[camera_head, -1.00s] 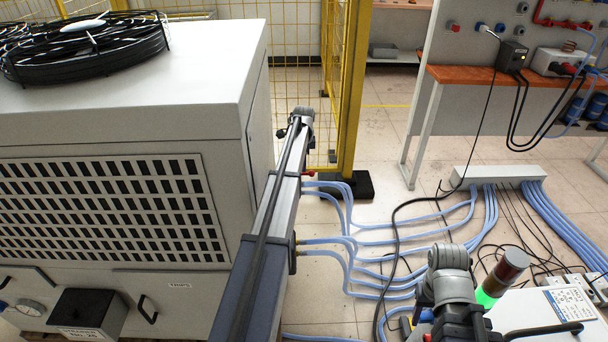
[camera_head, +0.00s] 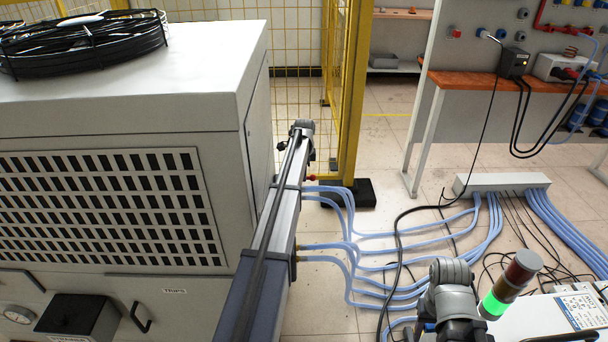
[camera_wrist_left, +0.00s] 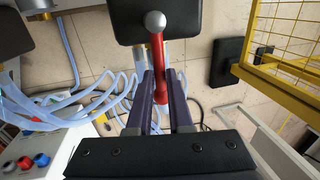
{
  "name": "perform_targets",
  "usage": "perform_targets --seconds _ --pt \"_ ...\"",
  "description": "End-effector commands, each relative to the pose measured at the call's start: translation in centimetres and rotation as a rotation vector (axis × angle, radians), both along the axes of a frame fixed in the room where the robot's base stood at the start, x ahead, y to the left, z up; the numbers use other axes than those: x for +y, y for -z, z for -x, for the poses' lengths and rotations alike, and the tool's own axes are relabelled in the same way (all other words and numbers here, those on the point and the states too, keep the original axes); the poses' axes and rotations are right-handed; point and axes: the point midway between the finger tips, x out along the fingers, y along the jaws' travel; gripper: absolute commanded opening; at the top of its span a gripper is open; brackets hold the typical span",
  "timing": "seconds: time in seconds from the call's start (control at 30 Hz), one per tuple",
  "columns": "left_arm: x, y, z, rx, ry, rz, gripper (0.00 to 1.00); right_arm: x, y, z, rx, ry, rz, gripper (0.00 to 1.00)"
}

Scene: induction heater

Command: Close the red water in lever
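In the left wrist view, the red lever (camera_wrist_left: 158,68) is a red shaft with a grey ball end. It lies lengthwise between the two dark purple fingers of my left gripper (camera_wrist_left: 162,73), its ball extending past the tips. The gap is narrow and the shaft nearly fills it; I cannot tell whether both fingers press on it. In the head view, my left arm runs along the right side of the white machine (camera_head: 120,105). The left gripper is small and dark there (camera_head: 306,155), with a small red bit just below it. My right gripper is out of view; only its arm shows.
Blue hoses (camera_head: 400,235) run across the floor to a white manifold (camera_head: 503,182). A yellow mesh fence (camera_head: 347,110) stands close beyond my left arm. A workbench (camera_head: 480,80) is at the right. A signal lamp (camera_head: 512,285), lit green, stands beside my right arm.

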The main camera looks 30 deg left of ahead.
Motion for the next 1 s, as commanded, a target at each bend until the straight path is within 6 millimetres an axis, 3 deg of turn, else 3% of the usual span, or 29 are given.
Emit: perform_targets --seconds 0.13,1.0 --pt "-0.01 0.00 0.00 0.000 0.000 0.000 0.00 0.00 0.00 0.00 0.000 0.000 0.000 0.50" --pt "-0.03 0.01 0.00 0.000 0.000 0.000 0.00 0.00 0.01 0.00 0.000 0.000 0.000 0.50"
